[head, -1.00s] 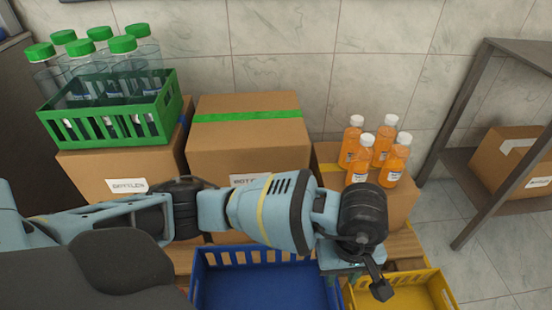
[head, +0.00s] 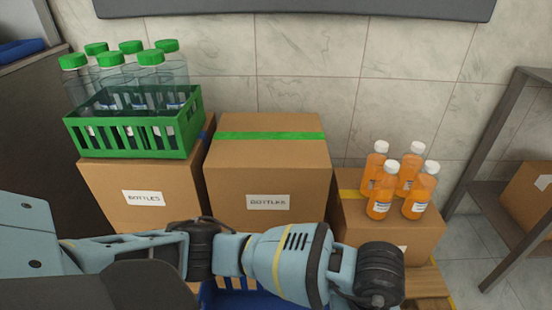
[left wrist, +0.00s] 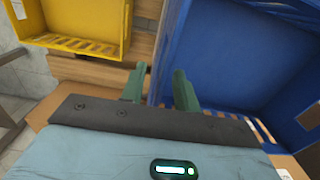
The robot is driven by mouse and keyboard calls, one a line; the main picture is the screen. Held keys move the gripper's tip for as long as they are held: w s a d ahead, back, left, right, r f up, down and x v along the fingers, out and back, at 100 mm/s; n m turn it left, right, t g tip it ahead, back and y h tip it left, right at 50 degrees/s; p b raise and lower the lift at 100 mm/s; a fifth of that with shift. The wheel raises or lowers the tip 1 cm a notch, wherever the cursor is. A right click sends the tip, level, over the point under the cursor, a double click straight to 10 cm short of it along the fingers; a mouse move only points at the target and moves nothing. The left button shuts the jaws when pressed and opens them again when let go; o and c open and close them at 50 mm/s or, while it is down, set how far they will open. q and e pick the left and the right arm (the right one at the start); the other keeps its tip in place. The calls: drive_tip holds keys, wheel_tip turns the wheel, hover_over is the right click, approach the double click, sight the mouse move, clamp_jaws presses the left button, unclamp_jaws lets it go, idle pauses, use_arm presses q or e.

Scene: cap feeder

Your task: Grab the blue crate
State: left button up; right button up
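The blue crate (head: 240,296) shows only as a strip at the bottom edge of the head view, partly hidden by my left arm. In the left wrist view the blue crate (left wrist: 234,54) fills the right side, and its near parts are cut off by the frame. My left gripper (left wrist: 160,87) is open, with its two green fingers apart. One side edge of the crate shows in the gap between the fingers; I cannot tell whether they reach around it or touch it. The left fingertips are out of the head view. My right gripper is in neither view.
A yellow crate (left wrist: 78,42) lies left of the blue crate on wooden slats (left wrist: 90,68). Cardboard boxes (head: 265,168) stand behind, bearing a green crate (head: 135,142) of capped bottles and several orange bottles (head: 382,190). A grey shelf (head: 490,165) stands at the right.

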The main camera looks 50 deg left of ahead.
use_arm(q)
drive_tip(key=shift+f, duration=0.9)
clamp_jaws()
idle(0.5)
drive_tip(key=shift+a, duration=0.1)
